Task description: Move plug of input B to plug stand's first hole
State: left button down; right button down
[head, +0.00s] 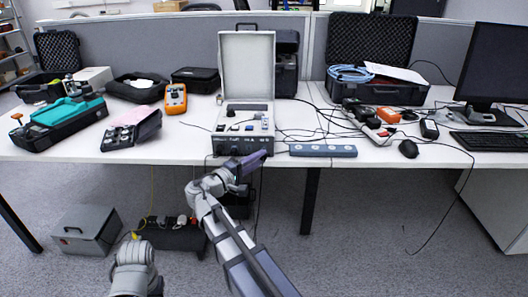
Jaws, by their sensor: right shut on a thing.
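The open case-like instrument (229,145) stands near the table's front edge, with its pale lid upright and knobs and sockets on its top panel. My right gripper (262,156) is at the front right of this instrument, at the table edge. It is shut on the plug of input B, which is too small and too covered to make out. The plug stand (323,151) appears to be the blue-grey bar with several round holes, to the right of the gripper at the front edge. My left gripper is not in view; only part of my left arm shows at the bottom.
Thin black cables (318,131) spread behind the plug stand. A mouse (408,149), keyboard (492,141) and monitor (497,65) are at the right. An orange meter (176,99) and a teal-topped case (62,118) are at the left.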

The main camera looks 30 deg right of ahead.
jog(key=shift+s+a, duration=0.4)
jog(key=shift+s, duration=0.2)
jog(key=shift+s+a, duration=0.35)
jog(key=shift+s, duration=0.25)
jog(key=w+d+r+n+g+y+p, duration=0.1)
jog(key=d+r+n+y+p, duration=0.1)
jog(key=d+n+p, duration=0.2)
jog(key=w+d+r+n+g+y+p, duration=0.1)
jog(key=d+n+p, duration=0.4)
jog(key=p, duration=0.5)
jog(key=w+d+r+n+g+y+p, duration=0.2)
jog(key=d+r+n+y+p, duration=0.1)
jog(key=p, duration=0.5)
jog(key=shift+d+r+n+y, duration=0.2)
jog(key=shift+d+n+y, duration=0.15)
jog(key=shift+d+y, duration=0.4)
jog(key=shift+d+r+n+y, duration=0.15)
jog(key=shift+d+n+y, duration=0.25)
jog(key=shift+d, duration=0.55)
jog(key=shift+d+r+n+g+p, duration=0.1)
jog(key=shift+d+n+g+p, duration=0.15)
jog(key=shift+d+g+p, duration=0.15)
jog(key=shift+w+d+r+n+g+y+p, duration=0.1)
jog(key=shift+d+r+n+g+y+p, duration=0.05)
jog(key=shift+d+n+g+y+p, duration=0.15)
jog(key=shift+s+a+f+b, duration=0.1)
jog(key=shift+s+f+b, duration=0.15)
jog(key=shift+f+b, duration=1.65)
jog(key=shift+b, duration=0.05)
